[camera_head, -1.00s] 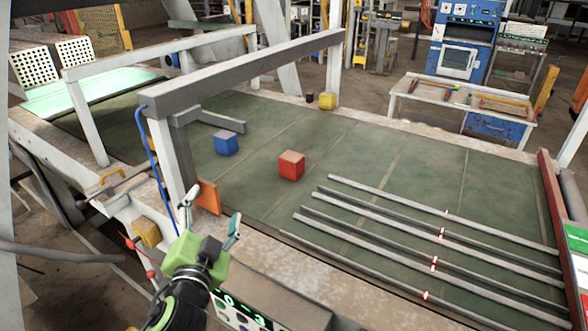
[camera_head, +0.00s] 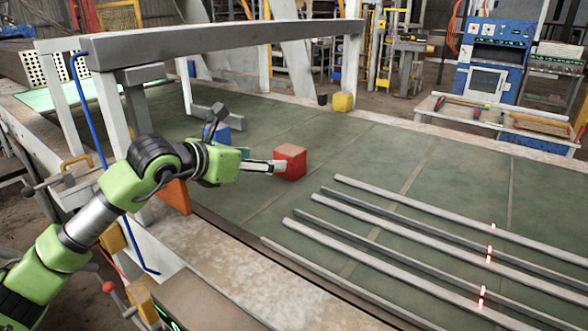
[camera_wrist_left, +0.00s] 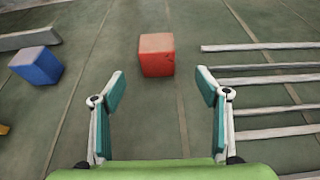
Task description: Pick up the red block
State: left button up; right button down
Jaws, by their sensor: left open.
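The red block (camera_head: 290,162) sits on the green table surface (camera_head: 330,140). My left gripper (camera_head: 266,160) reaches toward it from the left, its fingers just short of the block in the head view. In the left wrist view the red block (camera_wrist_left: 157,55) lies ahead of the open fingers, roughly centred between them and apart from both. My left gripper (camera_wrist_left: 160,90) is open and empty there. My right gripper does not show.
A blue block (camera_head: 217,134) stands behind my left arm, partly hidden; it also shows in the left wrist view (camera_wrist_left: 36,66). Several metal bars (camera_head: 400,230) lie to the right. A grey overhead beam (camera_head: 230,42) spans the table. A yellow block (camera_head: 342,102) stands at the far edge.

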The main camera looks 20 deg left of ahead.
aim_at(284, 157)
pick_arm(q)
jog(key=p+x, duration=0.2)
jog(key=x, duration=0.5)
jog(key=shift+w, duration=0.2)
jog(key=shift+w+d+f, duration=0.15)
jog(key=shift+w+f, duration=0.05)
jog(key=shift+w, duration=0.05)
jog(key=shift+w+p, duration=0.4)
jog(key=shift+p, duration=0.1)
jog(key=p+x, duration=0.2)
jog(key=x, duration=0.2)
jog(key=shift+w+f, duration=0.3)
jog(key=c, duration=1.3)
